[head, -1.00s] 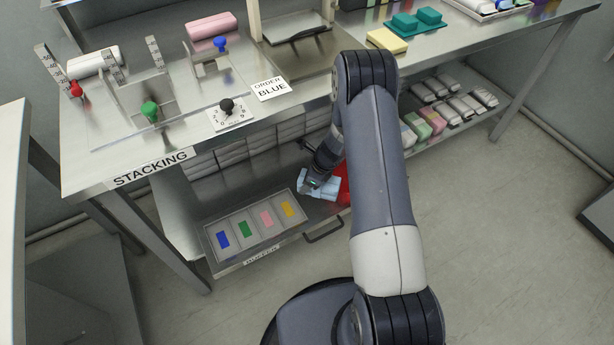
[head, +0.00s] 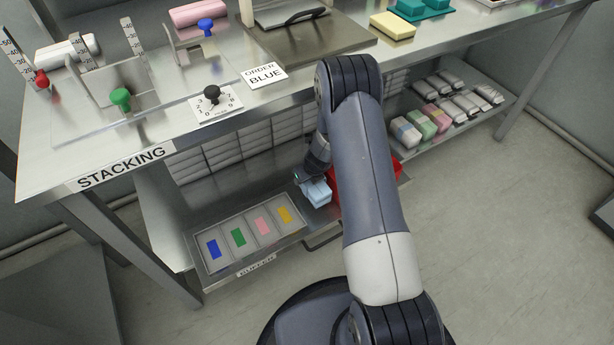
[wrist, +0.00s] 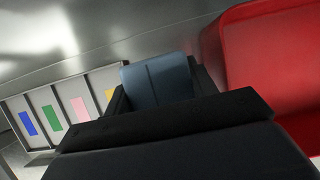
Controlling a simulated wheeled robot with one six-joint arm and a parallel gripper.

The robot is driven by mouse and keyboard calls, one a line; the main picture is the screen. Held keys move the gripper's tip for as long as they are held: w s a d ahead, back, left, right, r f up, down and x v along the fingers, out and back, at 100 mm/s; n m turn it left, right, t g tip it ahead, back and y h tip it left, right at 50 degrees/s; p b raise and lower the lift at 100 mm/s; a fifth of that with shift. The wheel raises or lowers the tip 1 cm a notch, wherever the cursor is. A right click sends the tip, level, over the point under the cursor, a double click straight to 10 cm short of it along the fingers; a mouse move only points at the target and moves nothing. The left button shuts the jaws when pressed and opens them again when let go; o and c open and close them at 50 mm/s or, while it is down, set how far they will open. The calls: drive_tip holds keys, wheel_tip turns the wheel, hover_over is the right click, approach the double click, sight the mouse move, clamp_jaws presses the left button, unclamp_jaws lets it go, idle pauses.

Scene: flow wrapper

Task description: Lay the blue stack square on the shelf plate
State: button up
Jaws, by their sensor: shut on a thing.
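The blue stack (head: 318,193) is a small light-blue block at the lower shelf level. It lies between the buffer tray and the red bin. My gripper (head: 308,180) is shut on it. In the wrist view the stack (wrist: 157,80) shows grey-blue between the dark fingers of my gripper (wrist: 160,95). Its lower part is hidden by the gripper body. I cannot tell whether the stack touches the metal surface below. No separate shelf plate can be made out for sure.
The buffer tray (head: 202,236) has blue, green, pink and yellow marked compartments, left of the stack. A red bin (head: 397,167) stands close on the right, partly behind my arm. The stacking bench (head: 140,140) overhangs above, with an order card (head: 264,75) reading BLUE.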

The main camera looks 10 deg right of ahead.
drive_tip(key=shift+f+b, duration=2.75)
drive_tip(key=shift+f, duration=0.3)
drive_tip(key=shift+f, duration=0.15)
drive_tip(key=o, duration=1.7)
drive_tip(key=shift+c, duration=0.2)
drive_tip(key=p+v, duration=0.4)
drive_tip(key=v, duration=0.6)
drive_tip(key=shift+s+d+r, duration=0.15)
drive_tip(key=shift+s+r, duration=0.05)
drive_tip(key=shift+r, duration=0.15)
